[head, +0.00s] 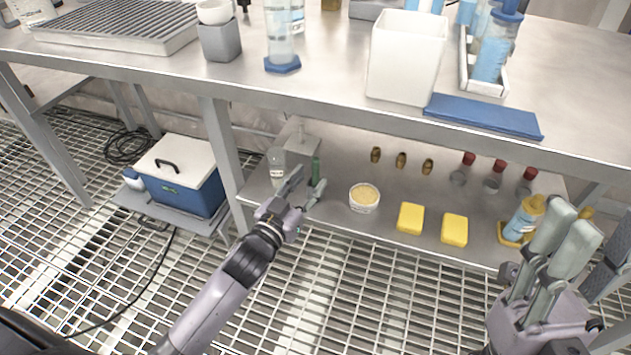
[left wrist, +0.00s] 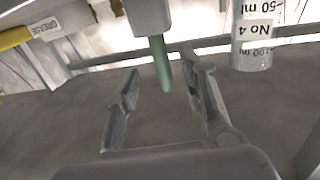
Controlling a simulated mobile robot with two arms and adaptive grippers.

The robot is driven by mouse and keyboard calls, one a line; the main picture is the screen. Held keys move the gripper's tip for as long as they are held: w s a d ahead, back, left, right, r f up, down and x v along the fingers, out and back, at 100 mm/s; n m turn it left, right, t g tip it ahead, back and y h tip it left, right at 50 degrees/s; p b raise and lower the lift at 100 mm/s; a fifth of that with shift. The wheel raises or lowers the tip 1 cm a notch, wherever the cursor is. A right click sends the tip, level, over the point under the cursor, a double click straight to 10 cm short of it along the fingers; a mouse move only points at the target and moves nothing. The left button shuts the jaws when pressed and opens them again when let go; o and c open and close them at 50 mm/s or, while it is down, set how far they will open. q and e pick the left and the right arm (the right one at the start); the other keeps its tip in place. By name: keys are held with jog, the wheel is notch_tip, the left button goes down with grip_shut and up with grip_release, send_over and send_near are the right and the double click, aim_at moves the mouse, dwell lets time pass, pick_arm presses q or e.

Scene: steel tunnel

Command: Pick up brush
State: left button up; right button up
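A slim green upright rod (head: 316,170), which looks like the brush's handle, stands on the lower shelf by a grey block. In the left wrist view, which is upside down, the green handle (left wrist: 161,62) meets a pale grey piece; bristles are not visible. My left gripper (head: 304,187) is open and empty at the shelf's front edge, close to the handle. In the left wrist view the handle lies in line with the gap between its fingertips (left wrist: 162,78), nearer the right finger. I see no contact. My right gripper (head: 572,226) is at the lower right, away from the handle.
Left of the handle stand a labelled bottle (head: 278,165) and the grey block (head: 299,142). A bowl (head: 364,198), yellow sponges (head: 411,218) and small jars lie to the right. The bench top (head: 330,90) overhangs the shelf. A blue cooler (head: 187,185) sits left.

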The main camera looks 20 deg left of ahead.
aim_at(314, 175)
pick_arm(q)
jog(key=w, duration=0.1)
jog(key=w+b, duration=0.1)
jog(key=w, duration=0.1)
jog(key=shift+w+d+f, duration=0.25)
jog(key=shift+w+f, duration=0.1)
jog(key=shift+w, duration=0.05)
jog(key=shift+w+r+b, duration=0.1)
jog(key=shift+w+b, duration=0.2)
grip_shut()
